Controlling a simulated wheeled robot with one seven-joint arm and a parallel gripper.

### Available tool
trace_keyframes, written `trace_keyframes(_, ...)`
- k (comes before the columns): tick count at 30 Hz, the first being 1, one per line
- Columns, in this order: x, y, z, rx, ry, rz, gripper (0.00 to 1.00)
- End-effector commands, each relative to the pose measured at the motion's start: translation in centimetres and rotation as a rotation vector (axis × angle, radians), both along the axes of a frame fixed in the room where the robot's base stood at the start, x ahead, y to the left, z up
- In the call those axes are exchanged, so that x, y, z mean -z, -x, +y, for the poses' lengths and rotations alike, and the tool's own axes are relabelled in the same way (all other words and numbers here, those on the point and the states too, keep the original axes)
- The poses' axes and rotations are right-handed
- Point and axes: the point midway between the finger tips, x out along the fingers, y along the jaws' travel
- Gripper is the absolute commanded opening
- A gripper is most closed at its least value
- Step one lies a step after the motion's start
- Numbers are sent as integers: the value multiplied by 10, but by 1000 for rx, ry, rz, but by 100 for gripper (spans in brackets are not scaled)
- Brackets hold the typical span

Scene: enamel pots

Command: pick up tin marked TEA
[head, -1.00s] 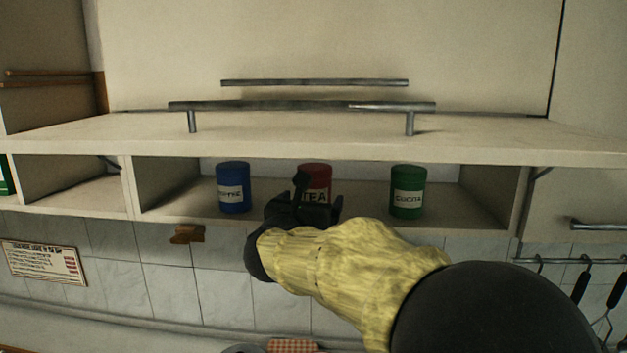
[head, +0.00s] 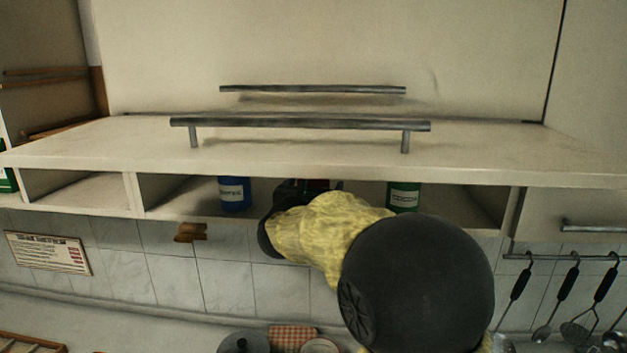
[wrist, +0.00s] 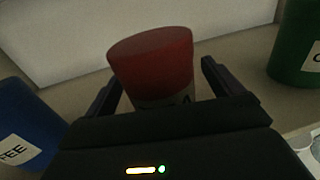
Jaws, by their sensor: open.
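The red TEA tin (wrist: 152,62) stands upright in the wrist view, between the two open fingers of my gripper (wrist: 160,88). Its lower part and most of its label are hidden behind the gripper body. In the head view my gripper (head: 305,190) reaches into the open shelf bay, and my arm hides nearly all of the tin. A gap seems to show between the tin and the right finger; I cannot tell whether either finger touches it.
A blue tin (head: 234,194) stands left of my gripper and a green tin (head: 403,196) stands right, both in the same bay. Utensils (head: 565,295) hang at the right.

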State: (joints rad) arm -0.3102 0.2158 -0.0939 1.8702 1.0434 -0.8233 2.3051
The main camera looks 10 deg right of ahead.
Motion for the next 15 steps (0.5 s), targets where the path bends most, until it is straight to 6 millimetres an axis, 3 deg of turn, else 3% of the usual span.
trace_keyframes(14,0,0,0,-1,0,0,91)
trace_keyframes(15,0,0,0,-1,0,0,88)
